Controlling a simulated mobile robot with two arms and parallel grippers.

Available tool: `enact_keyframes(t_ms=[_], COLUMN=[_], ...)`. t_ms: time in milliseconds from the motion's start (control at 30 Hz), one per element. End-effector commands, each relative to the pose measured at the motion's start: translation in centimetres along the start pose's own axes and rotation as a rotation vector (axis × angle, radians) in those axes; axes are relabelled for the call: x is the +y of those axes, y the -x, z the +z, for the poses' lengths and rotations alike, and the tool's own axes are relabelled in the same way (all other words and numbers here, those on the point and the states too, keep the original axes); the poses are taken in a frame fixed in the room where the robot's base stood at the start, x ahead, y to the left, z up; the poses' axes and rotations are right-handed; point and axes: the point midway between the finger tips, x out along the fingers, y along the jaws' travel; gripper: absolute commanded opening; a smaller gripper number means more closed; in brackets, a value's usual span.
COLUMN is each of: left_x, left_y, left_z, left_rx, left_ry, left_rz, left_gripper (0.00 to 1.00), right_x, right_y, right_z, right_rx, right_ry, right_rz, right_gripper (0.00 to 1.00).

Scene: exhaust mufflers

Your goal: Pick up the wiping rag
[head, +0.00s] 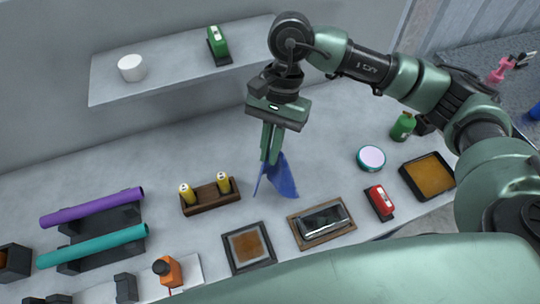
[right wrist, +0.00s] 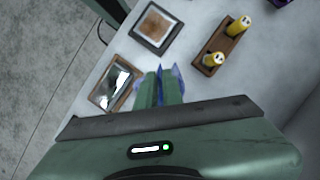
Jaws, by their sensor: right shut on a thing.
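The wiping rag is a blue cloth (head: 283,180) that hangs in folds from my right gripper (head: 269,160) in the head view. The gripper points down and is shut on the rag's upper part. The rag appears to hang above the table, though its lowest tip is close to the surface. In the right wrist view, bits of the blue rag (right wrist: 176,75) show around the green fingers of the right gripper (right wrist: 160,92). The part of the rag between the fingers is hidden. My left gripper is not in the head view.
A wooden holder with yellow cylinders (head: 211,197) stands left of the rag. A framed brown pad (head: 248,246), a tray with a dark device (head: 322,222) and a red object (head: 380,202) lie nearer the front. Purple (head: 92,207) and teal (head: 92,246) tubes rest on the left. A shelf (head: 175,60) is behind.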

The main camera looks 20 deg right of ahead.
Motion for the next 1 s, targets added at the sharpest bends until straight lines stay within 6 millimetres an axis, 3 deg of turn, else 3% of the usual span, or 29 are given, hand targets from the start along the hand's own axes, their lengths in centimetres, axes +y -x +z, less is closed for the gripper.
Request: enact_keyframes(t_ms=[33,100,300,1000], left_x=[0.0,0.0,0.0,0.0], left_y=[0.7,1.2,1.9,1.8], left_z=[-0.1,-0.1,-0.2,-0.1], left_rx=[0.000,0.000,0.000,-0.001], left_ry=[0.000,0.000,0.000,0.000], left_rz=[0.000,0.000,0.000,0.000], left_gripper=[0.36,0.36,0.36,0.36], right_x=[-0.1,-0.1,-0.1,0.0], right_y=[1.7,3.4,6.4,6.5], right_z=[0.6,1.2,2.3,2.4], right_rx=[0.004,0.003,0.002,0.001], right_ry=[0.003,0.003,0.002,0.001], right_rz=[-0.005,-0.005,-0.002,-0.001], right_gripper=[0.00,0.00,0.00,0.00])
